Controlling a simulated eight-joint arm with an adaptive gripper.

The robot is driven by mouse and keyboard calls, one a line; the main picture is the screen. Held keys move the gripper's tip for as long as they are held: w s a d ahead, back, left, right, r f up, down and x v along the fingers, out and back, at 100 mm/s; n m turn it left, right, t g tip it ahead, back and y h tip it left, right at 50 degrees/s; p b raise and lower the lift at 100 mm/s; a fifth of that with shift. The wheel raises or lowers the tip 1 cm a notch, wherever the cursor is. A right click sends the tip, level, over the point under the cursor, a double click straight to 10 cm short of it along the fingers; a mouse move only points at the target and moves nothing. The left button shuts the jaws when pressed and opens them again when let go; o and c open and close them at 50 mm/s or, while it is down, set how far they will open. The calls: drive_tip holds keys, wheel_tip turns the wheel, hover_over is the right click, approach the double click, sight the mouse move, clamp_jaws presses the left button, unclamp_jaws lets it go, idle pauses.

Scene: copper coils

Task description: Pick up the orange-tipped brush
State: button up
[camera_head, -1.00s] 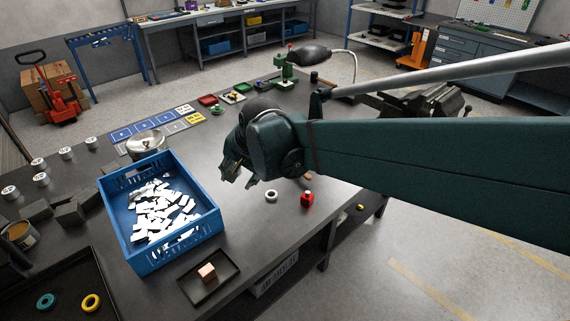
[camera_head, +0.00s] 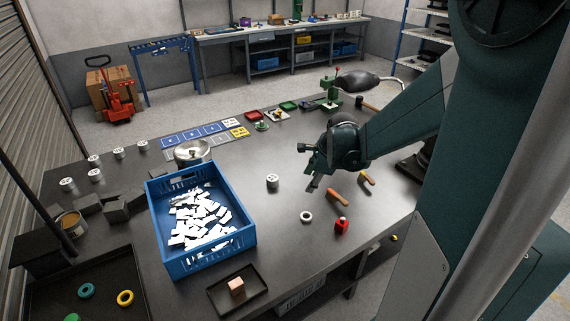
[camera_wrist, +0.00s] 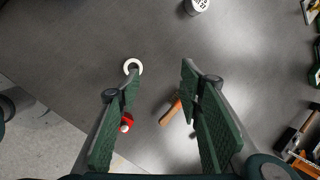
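A short orange-brown stick (camera_head: 338,196) lies on the dark table, right of my gripper. A second thin stick (camera_head: 366,179) with a yellowish end lies just behind it. Both are small, and I cannot tell for sure which is the orange-tipped brush. My gripper (camera_head: 307,168) is open and empty, above the table. In the wrist view, part of an orange stick (camera_wrist: 171,112) shows beyond and between the open fingers of my gripper (camera_wrist: 160,78), apart from them. The right finger may hide more of it.
A white-topped weight (camera_head: 272,181) stands left of my gripper. A blue crate (camera_head: 205,262) of white pieces and a black tray (camera_head: 258,277) are further left. A green press (camera_head: 331,97) stands behind.

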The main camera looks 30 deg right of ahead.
sight(334, 192)
drive_tip(key=d+f+m, duration=0.2)
drive_tip(key=d+m, duration=0.1)
drive_tip(key=d, duration=0.1)
drive_tip(key=d+f+m+p, duration=0.1)
drive_tip(key=d+f+m, duration=0.2)
drive_tip(key=d, duration=0.2)
drive_tip(key=d+f+m, duration=0.2)
drive_tip(key=d+f, duration=0.1)
drive_tip(key=d, duration=0.2)
drive_tip(key=shift+s+f+m+p, duration=0.15)
drive_tip(key=shift+s+m+p, duration=0.15)
drive_tip(key=shift+m, duration=0.1)
drive_tip(key=shift+d+f+m, duration=0.3)
drive_tip(key=shift+f, duration=0.1)
drive_tip(key=shift+x, duration=1.2)
drive_tip(key=shift+b+x, duration=0.7)
drive_tip(key=shift+x, duration=1.85)
drive_tip(key=shift+a, duration=0.15)
drive_tip(key=c, duration=1)
